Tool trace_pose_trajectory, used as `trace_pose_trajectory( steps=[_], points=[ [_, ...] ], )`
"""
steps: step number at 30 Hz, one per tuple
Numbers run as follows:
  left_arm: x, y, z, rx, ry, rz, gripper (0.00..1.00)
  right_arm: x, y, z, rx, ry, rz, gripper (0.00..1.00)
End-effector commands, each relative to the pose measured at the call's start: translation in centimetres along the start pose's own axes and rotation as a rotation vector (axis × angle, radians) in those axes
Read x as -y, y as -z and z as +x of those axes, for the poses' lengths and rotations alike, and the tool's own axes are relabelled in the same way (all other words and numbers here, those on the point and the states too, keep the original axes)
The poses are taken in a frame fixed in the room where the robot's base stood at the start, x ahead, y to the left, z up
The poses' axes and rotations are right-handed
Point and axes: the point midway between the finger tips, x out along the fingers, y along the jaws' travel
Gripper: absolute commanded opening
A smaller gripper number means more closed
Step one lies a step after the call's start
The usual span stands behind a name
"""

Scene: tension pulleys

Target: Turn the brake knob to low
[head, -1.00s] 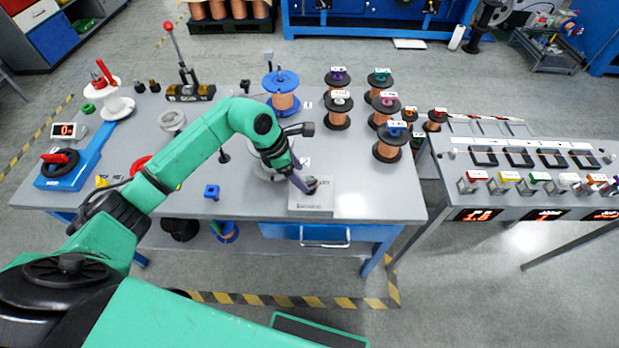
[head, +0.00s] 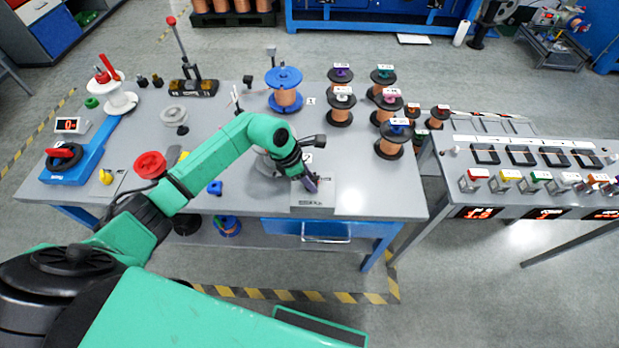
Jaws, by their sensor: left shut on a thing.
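My left gripper (head: 309,183) reaches down over a small light grey box (head: 318,198) at the front edge of the workbench. It is shut on the brake knob on top of that box. The fingers cover the knob, so its pointer and setting are hidden. The print on the box is too small to read. My right gripper is not in view.
Copper spools (head: 390,138) stand at the back right of the workbench (head: 375,195). A blue-flanged spool (head: 284,88) stands behind my left arm. A red button (head: 150,165) and a blue winder (head: 90,155) are on the left. A second table (head: 500,200) stands at right.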

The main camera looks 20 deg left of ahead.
Motion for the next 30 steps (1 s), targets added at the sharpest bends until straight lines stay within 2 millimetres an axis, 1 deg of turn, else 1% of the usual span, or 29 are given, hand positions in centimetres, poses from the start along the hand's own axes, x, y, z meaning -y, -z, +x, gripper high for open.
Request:
trace_pose_trajectory(
  steps=[5, 11, 22, 30],
  points=[
    [-0.06, 0.01, -0.13, 0.000, -0.022, -0.044, 0.00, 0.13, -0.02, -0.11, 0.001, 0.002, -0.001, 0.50],
    [0.03, -0.01, -0.17, 0.000, -0.066, -0.151, 0.00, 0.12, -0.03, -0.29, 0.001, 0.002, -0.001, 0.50],
    [0.19, -0.12, -0.13, 0.002, -0.195, -0.457, 0.00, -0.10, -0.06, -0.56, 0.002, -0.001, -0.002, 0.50],
    [0.33, -0.25, 0.04, 0.004, -0.288, -0.684, 0.00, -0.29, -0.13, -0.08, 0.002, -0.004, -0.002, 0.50]
  ],
)
